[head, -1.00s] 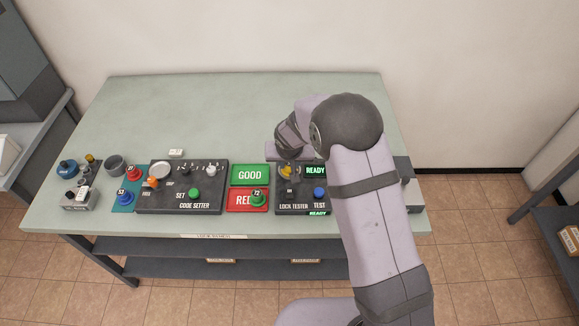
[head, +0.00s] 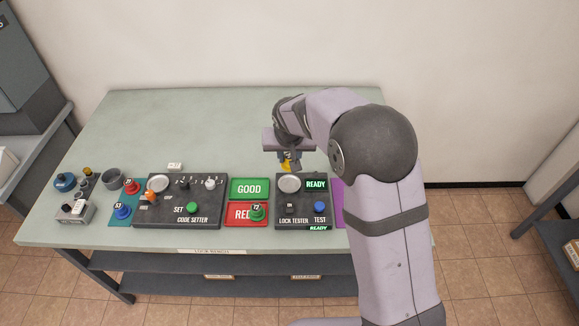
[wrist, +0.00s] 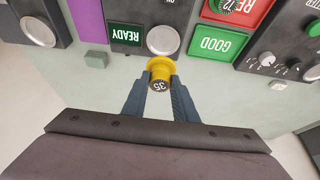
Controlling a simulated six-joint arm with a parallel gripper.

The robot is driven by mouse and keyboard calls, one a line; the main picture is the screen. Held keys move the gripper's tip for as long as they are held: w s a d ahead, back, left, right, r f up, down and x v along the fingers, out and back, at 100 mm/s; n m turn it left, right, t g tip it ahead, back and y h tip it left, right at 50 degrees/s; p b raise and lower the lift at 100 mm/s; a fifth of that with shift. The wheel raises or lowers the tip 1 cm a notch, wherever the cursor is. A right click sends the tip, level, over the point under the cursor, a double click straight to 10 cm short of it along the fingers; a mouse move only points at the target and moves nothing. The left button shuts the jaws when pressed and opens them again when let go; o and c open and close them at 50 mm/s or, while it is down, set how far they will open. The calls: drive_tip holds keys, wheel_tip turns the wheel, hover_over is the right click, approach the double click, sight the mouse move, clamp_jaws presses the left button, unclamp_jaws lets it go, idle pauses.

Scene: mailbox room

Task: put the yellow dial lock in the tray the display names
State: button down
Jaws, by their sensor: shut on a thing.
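The yellow dial lock (head: 287,166) is held between the fingers of my gripper (head: 286,159), above the bench behind the lock tester (head: 300,209). In the wrist view the lock (wrist: 161,72) shows "35" on its dark face, and the fingers close on it from both sides. The tester's round silver pad (head: 289,184) is bare. Its display (head: 316,184) reads READY. The green tray (head: 249,188) marked GOOD looks empty. The red tray (head: 237,214), its label partly covered, holds a green lock (head: 257,212) marked 72.
The code setter (head: 181,202) stands left of the trays. Red (head: 132,187) and blue (head: 123,211) locks sit on a teal mat at left. A grey cup (head: 111,178) is behind them. A purple mat (head: 338,201) lies right of the tester. The back of the bench is clear.

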drive_tip(key=shift+r, duration=0.45)
drive_tip(key=shift+a, duration=0.15)
drive_tip(key=s+a+f+n+y+b, duration=0.15)
drive_tip(key=a+f+b, duration=0.35)
drive_tip(key=a, duration=0.7)
drive_tip(key=w+a+r+n+p, duration=0.1)
drive_tip(key=a, duration=0.1)
drive_tip(key=a+r+n, duration=0.1)
drive_tip(key=shift+w+a+r, duration=0.25)
drive_tip(key=shift+w+a, duration=0.05)
drive_tip(key=shift+w, duration=0.1)
drive_tip(key=shift+f, duration=0.15)
